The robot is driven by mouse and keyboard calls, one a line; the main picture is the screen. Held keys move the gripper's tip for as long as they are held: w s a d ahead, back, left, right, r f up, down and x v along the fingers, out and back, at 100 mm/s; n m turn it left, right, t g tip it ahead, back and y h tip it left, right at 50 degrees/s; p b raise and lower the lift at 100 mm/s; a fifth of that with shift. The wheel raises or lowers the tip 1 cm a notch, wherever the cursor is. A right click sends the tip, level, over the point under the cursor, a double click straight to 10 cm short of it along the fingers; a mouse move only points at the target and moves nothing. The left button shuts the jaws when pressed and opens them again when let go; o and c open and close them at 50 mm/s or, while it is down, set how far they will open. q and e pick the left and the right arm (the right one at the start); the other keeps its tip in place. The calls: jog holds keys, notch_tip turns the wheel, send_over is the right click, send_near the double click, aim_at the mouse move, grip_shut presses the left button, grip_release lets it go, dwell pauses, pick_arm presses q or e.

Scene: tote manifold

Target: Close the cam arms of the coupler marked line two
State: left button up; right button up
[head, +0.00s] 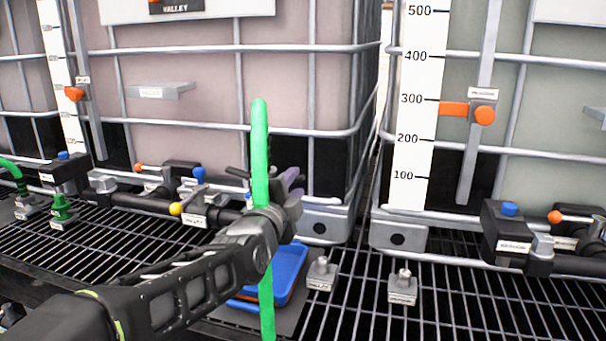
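My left gripper (288,182) reaches in from the lower left and points away from me over the black manifold pipe. Its fingertips are mostly hidden behind its own wrist, so I cannot see whether it is open or holds anything. A green hose (260,150) stands upright and passes behind my wrist; I cannot tell whether the gripper touches it. Left of it is a valve with a yellow ball handle (176,208), with a blue knob (199,173) behind. At far left is a green fitting (62,210). The labels there are too small to read, and I cannot identify the line two coupler or its cam arms.
Caged totes stand behind, with a white level scale (415,130) on the right one. A blue tray (284,268) lies beyond my forearm. Two small labelled posts (321,272) (403,286) stand on the grating (450,310). More valves (509,232) are at right.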

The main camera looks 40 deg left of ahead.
pick_arm(q)
jog(key=x, duration=0.7)
jog(key=shift+c, duration=0.2)
grip_shut()
dwell(0.4)
